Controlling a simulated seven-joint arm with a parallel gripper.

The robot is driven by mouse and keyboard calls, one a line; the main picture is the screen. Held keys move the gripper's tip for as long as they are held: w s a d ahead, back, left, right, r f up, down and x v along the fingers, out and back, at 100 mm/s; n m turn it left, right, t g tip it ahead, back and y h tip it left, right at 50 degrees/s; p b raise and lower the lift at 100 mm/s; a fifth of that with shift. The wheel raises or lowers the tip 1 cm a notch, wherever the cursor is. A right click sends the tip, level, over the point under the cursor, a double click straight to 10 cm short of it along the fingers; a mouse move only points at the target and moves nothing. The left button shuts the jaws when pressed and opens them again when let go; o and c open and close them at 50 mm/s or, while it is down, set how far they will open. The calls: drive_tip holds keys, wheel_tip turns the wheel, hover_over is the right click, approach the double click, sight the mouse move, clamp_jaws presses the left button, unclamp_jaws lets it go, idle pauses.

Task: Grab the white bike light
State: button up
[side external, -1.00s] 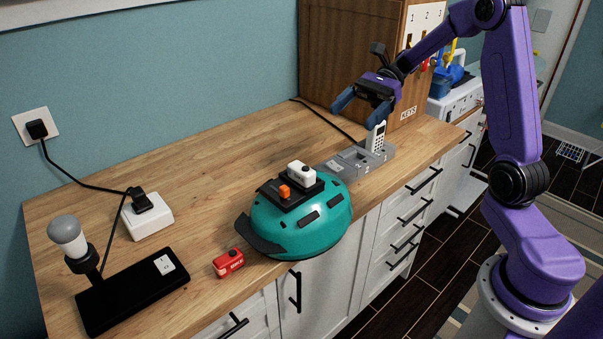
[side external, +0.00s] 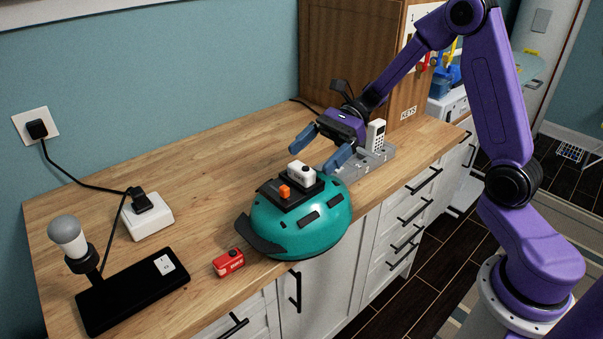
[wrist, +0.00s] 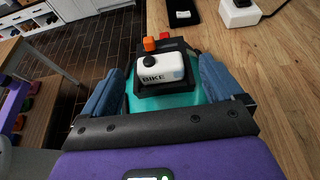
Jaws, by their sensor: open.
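The white bike light (side external: 301,173) sits on a black mount on top of the teal helmet (side external: 300,232). In the wrist view the white bike light (wrist: 161,72) shows a black button and the word BIKE on its near side. My gripper (side external: 317,146) is open and empty, just behind and above the light in the side view. In the wrist view my gripper's blue fingers (wrist: 163,80) stand to the left and right of the light, with gaps on both sides. I cannot tell how far above it they are.
A small orange piece (side external: 285,191) is on the mount beside the light. A red box (side external: 228,262) lies left of the helmet. A grey tray with a white handset (side external: 376,135) stands behind at right. A black lamp base (side external: 130,290) is at left.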

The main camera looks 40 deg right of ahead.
sight(303, 166)
drive_tip(key=shift+x, duration=1.85)
drive_tip(key=shift+s, duration=0.1)
drive_tip(key=c, duration=1.1)
drive_tip(key=shift+r, duration=0.15)
